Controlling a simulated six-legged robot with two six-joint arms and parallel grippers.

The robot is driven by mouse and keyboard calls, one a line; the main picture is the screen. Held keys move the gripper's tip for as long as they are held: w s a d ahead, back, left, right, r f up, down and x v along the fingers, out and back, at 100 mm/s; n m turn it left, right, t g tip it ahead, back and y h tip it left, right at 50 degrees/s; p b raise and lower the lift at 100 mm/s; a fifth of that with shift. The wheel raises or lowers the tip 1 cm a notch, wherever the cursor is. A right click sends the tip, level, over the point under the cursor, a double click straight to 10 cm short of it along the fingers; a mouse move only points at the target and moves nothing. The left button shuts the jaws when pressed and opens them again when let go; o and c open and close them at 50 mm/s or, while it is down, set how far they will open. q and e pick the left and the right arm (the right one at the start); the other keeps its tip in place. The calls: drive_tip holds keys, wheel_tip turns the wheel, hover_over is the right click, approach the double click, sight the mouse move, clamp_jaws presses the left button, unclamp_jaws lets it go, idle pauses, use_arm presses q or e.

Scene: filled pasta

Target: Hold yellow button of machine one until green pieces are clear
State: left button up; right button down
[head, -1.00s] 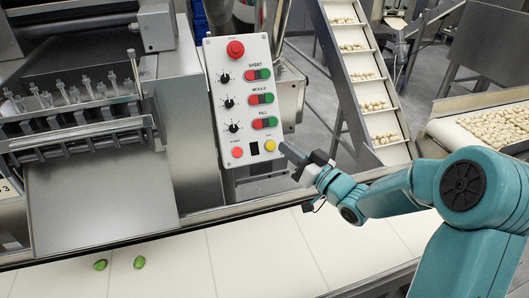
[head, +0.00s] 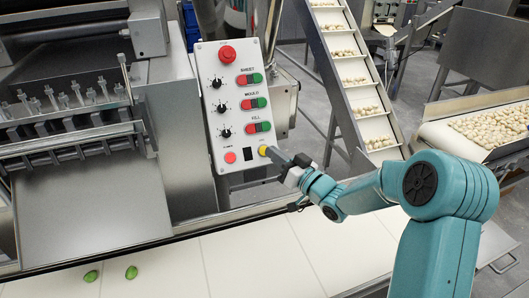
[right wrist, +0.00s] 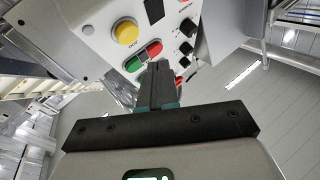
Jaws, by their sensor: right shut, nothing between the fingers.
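The yellow button (head: 263,150) sits at the lower right of the white control panel (head: 233,110) on the machine; it also shows in the right wrist view (right wrist: 126,31). My right gripper (head: 272,154) is shut and empty, its tip right beside the yellow button in the head view. In the right wrist view, the fingertips (right wrist: 158,68) point at the panel, below and right of the button. I cannot tell whether they touch it. Two green pieces (head: 91,276) (head: 131,272) lie on the pale belt (head: 245,262) at the lower left. My left gripper is not in view.
A red button (head: 230,157) is left of the yellow one, with a dark switch between them. Green-red button pairs and black knobs are above. An inclined conveyor (head: 362,103) with pale pieces stands behind, and another loaded belt (head: 440,133) is at right.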

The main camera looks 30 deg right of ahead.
drive_tip(key=shift+w+d+f+b, duration=0.15)
drive_tip(key=shift+w+f+b, duration=0.25)
drive_tip(key=shift+w, duration=0.25)
drive_tip(key=shift+w+d+f+b, duration=0.15)
drive_tip(key=shift+w+f+b, duration=0.2)
drive_tip(key=shift+w, duration=0.3)
drive_tip(key=shift+f, duration=0.15)
idle(1.0)
drive_tip(key=shift+w+d+f+b, duration=0.1)
drive_tip(key=shift+w+f+b, duration=0.05)
drive_tip(key=shift+w+b, duration=0.25)
